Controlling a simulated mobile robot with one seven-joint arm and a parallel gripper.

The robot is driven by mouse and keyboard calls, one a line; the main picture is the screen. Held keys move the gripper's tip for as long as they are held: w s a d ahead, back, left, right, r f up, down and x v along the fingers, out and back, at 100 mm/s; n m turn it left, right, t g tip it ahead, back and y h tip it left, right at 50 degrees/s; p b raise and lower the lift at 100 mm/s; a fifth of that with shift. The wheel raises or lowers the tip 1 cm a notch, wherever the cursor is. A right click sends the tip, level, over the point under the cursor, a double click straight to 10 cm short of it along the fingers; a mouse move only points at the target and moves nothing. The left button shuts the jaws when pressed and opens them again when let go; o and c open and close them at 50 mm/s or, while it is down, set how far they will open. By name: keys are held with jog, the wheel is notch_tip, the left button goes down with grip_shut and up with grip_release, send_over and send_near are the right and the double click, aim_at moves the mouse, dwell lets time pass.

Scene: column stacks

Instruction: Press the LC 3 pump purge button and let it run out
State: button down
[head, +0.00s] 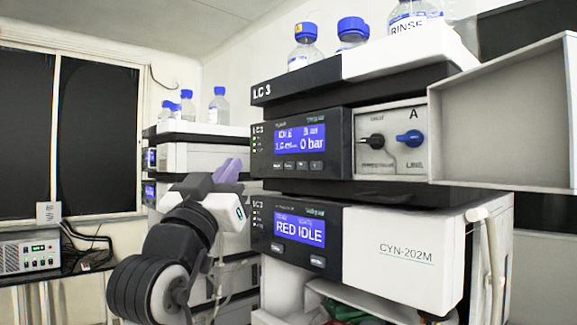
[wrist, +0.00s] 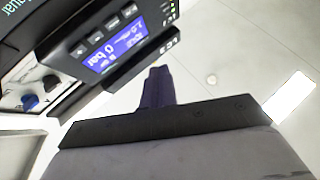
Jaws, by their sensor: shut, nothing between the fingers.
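The LC 3 stack (head: 262,92) stands at the centre right. Its pump module has a blue screen (head: 300,139) reading idle and 0 bar; the screen also shows, tilted, in the wrist view (wrist: 110,50). A row of small buttons (head: 297,166) sits under the screen, and it shows in the wrist view (wrist: 105,31). Their labels are too small to read, so I cannot tell which is purge. My gripper (head: 230,170), with purple fingers, is shut and empty, left of the pump panel and apart from it. The shut fingers show in the wrist view (wrist: 157,88).
Right of the screen is a valve panel with a black knob (head: 374,141) and a blue knob (head: 411,138). An open door (head: 505,115) juts out at right. The lower module's screen (head: 299,231) reads RED IDLE. Blue-capped bottles (head: 305,50) stand on top. Another stack (head: 190,150) stands behind.

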jog(key=p, duration=0.1)
send_near(286, 156)
jog(key=shift+w+d+r, duration=0.2)
jog(key=shift+w+r, duration=1.25)
jog(key=shift+r, duration=0.1)
jog(key=shift+d, duration=0.1)
dwell(0.8)
jog(key=shift+w+d, duration=0.25)
jog(key=shift+w+d, duration=0.25)
jog(key=shift+d, duration=0.05)
dwell(0.8)
dwell(0.3)
jog(key=shift+s+a, duration=0.5)
jog(key=shift+a, duration=0.15)
jog(key=s+a, duration=0.1)
jog(key=a, duration=0.1)
jog(key=s+a, duration=0.2)
jog(key=shift+b, duration=0.4)
